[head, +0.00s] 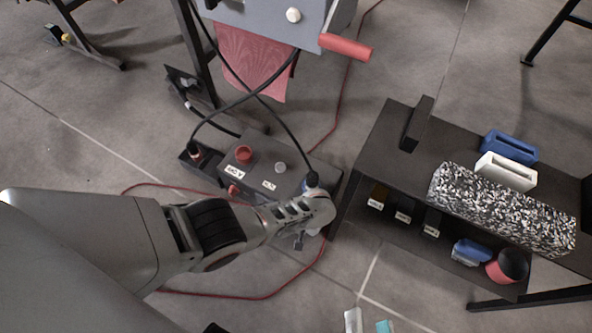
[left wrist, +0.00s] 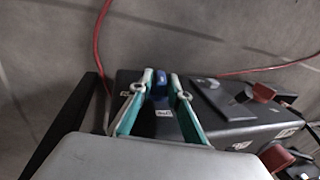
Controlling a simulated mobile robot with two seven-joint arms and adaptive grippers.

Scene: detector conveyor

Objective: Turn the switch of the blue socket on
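The grey socket box (head: 262,160) stands on the floor left of the black bench. A sliver of the blue socket (head: 307,186) shows at the box's right end, beside a black plug; my left arm covers much of that end. In the left wrist view a blue part (left wrist: 160,90) sits between the fingertips of my left gripper (left wrist: 161,76). The teal fingers are apart on either side of it; I cannot tell whether they touch it. The switch's setting is not readable. My right gripper (head: 369,325) shows at the bottom edge, fingertips apart, empty, away from the box.
A red socket (head: 244,154) and a grey knob (head: 280,167) are on the box. Black cables hang above it and a red cable (head: 262,297) lies on the floor. The black bench (head: 385,140) at right holds a speckled block (head: 500,208) and a red cup (head: 508,267).

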